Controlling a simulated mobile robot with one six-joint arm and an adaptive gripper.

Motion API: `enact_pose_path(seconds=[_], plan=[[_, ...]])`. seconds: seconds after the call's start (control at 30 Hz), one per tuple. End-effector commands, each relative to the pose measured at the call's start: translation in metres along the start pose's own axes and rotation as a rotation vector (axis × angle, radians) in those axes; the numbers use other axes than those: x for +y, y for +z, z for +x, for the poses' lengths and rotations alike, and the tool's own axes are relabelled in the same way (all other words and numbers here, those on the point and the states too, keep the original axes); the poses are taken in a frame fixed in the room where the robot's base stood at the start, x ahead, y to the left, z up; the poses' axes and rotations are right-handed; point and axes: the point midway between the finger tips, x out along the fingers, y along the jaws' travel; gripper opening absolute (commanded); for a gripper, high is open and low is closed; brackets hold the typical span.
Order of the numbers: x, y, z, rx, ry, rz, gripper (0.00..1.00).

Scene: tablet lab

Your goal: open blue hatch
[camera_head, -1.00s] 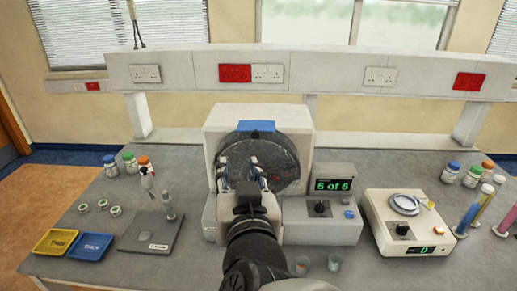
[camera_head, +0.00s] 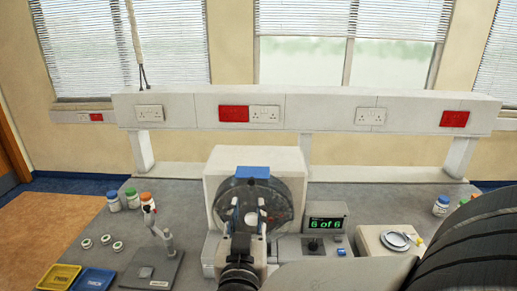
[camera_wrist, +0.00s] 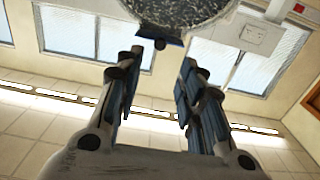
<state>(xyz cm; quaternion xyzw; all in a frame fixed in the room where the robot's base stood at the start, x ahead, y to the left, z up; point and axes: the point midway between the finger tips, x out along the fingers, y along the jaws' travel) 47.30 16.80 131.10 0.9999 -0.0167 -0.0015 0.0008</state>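The blue hatch (camera_head: 252,172) is a flat blue piece at the top of the round dark drum (camera_head: 272,200) on the white machine. It looks closed, lying along the drum's rim. In the wrist view, which looks upside down, the hatch (camera_wrist: 160,37) shows as a dark blue piece at the drum's edge (camera_wrist: 190,12). My gripper (camera_head: 249,208) is in front of the drum, below the hatch in the head view. Its two fingers are spread with nothing between them, and in the wrist view the gripper (camera_wrist: 161,62) is apart from the hatch.
A "6 of 6" display (camera_head: 326,223) stands right of the drum. A balance (camera_head: 390,240) is farther right, partly behind my arm. A tablet tester (camera_head: 155,265), yellow tray (camera_head: 60,277) and blue tray (camera_head: 95,280) are left. A socket shelf (camera_head: 310,110) runs behind.

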Motion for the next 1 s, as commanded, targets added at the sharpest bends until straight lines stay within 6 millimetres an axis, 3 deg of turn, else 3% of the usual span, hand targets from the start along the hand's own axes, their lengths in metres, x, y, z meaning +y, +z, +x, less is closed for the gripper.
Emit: enact_pose_path(seconds=[0.2, 0.5, 0.7, 1.0], plan=[[0.002, 0.002, 0.052, 0.003, 0.006, 0.003, 0.36], [0.001, 0.001, 0.101, 0.003, 0.002, 0.003, 0.36], [0.000, 0.000, 0.112, 0.002, 0.001, 0.002, 0.36], [0.000, 0.000, 0.112, 0.003, 0.000, 0.002, 0.32]])
